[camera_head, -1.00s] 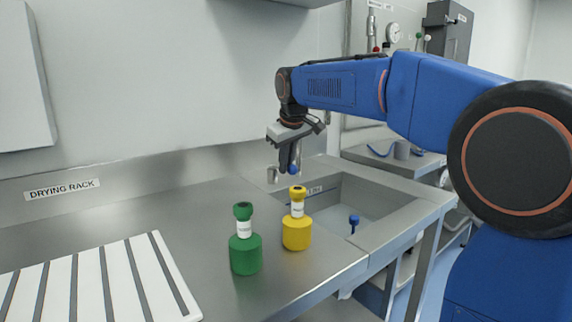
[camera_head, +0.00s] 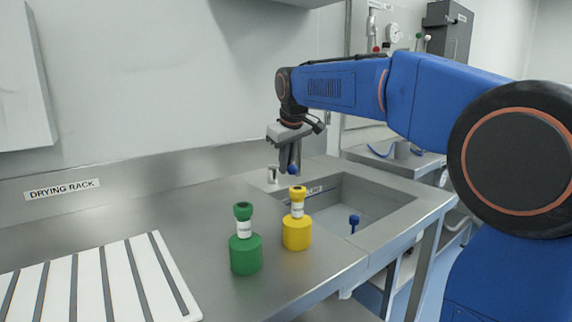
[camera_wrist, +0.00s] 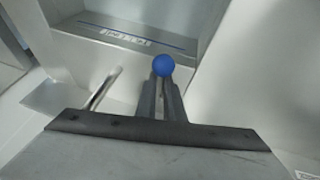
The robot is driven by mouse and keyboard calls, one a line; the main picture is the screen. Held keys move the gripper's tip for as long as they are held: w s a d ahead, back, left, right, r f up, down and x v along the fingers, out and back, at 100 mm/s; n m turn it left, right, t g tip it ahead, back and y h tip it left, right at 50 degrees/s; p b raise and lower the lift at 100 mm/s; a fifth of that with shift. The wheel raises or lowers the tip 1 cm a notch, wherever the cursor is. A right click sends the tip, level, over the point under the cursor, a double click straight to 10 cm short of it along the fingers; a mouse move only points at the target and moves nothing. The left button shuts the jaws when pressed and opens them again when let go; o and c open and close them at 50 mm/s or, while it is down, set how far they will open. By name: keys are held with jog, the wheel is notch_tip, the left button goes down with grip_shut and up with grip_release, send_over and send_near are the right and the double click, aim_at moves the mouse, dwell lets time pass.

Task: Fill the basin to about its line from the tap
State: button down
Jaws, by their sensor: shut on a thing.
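The basin (camera_head: 385,190) is a steel sink sunk into the counter. A blue-topped plug or knob (camera_head: 354,222) stands inside it. In the wrist view the basin wall (camera_wrist: 185,20) carries a label and a blue line (camera_wrist: 130,34). The tap (camera_head: 272,174) stands at the basin's back left, partly hidden; its spout (camera_wrist: 104,88) shows in the wrist view. My gripper (camera_head: 290,168) points down behind the basin's back left corner, shut on a blue ball knob (camera_wrist: 163,66). I cannot make out the water level.
A yellow bottle (camera_head: 297,234) and a green bottle (camera_head: 245,254) stand on the counter left of the basin. A white slatted drying rack (camera_head: 90,285) lies at the front left. The counter behind the bottles is clear.

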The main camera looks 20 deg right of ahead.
dwell(0.4)
jog(key=shift+s+a+m+g+h, duration=0.15)
jog(key=shift+a+m+h, duration=0.45)
jog(key=shift+a+m, duration=0.6)
jog(key=shift+a+m+g+h, duration=0.15)
jog(key=shift+a+m+h, duration=0.5)
jog(key=shift+m, duration=1.05)
jog(key=c, duration=1.9)
grip_release()
jog(key=shift+o, duration=0.2)
jog(key=v, duration=1.7)
jog(key=shift+r, duration=0.2)
jog(key=shift+s, duration=0.1)
